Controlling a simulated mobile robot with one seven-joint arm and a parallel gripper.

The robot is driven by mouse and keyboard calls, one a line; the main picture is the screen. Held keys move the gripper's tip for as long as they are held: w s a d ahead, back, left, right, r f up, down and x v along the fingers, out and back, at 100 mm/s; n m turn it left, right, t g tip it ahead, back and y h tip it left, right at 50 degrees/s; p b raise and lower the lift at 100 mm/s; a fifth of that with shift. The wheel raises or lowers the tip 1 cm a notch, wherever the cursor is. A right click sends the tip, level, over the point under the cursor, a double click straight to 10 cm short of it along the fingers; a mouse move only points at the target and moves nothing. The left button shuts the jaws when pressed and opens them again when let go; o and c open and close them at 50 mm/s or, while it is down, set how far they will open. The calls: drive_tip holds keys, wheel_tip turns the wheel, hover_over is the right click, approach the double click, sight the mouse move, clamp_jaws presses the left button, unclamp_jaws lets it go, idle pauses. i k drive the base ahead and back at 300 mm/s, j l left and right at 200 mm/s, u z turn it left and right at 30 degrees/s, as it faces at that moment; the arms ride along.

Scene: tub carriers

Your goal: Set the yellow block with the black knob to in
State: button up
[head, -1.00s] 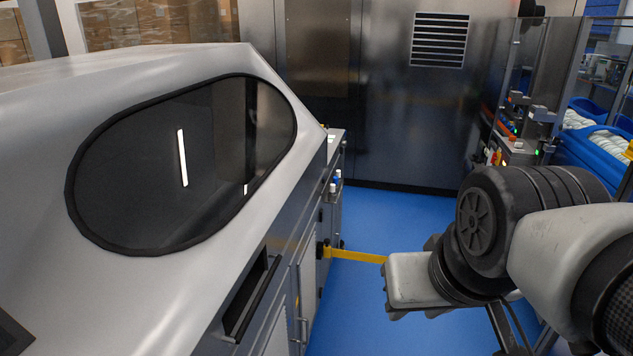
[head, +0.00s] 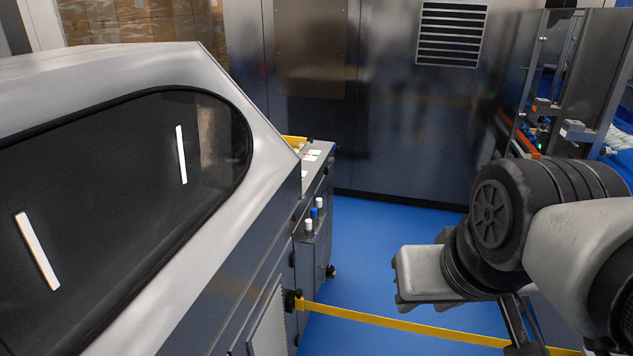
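A small yellow piece (head: 294,140) with a dark spot at its right end shows at the far end of the cabinet top, beyond the grey hood. It is mostly hidden by the hood, so I cannot tell whether it is the yellow block with the black knob or how it is set. My arm (head: 500,215) is folded at the right, over the blue floor and well apart from the cabinet. I cannot make out my gripper's fingers.
A grey machine hood (head: 215,140) with a dark window fills the left. The cabinet (head: 314,248) carries white and blue knobs. Blue floor (head: 400,210) lies clear beyond the strap, before a steel wall.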

sight(299, 301)
drive_tip(key=i+l, duration=0.4)
drive_tip(key=i, duration=0.2)
drive_tip(key=i+l, duration=0.4)
drive_tip(key=i, duration=0.2)
drive_tip(key=i+l+u, duration=0.15)
drive_tip(key=u, duration=0.2)
drive_tip(key=i+l+u, duration=0.15)
drive_tip(key=u, duration=0.2)
drive_tip(key=i+l+u, duration=0.15)
drive_tip(key=u, duration=0.2)
drive_tip(key=l+u, duration=0.1)
drive_tip(key=u, duration=1.3)
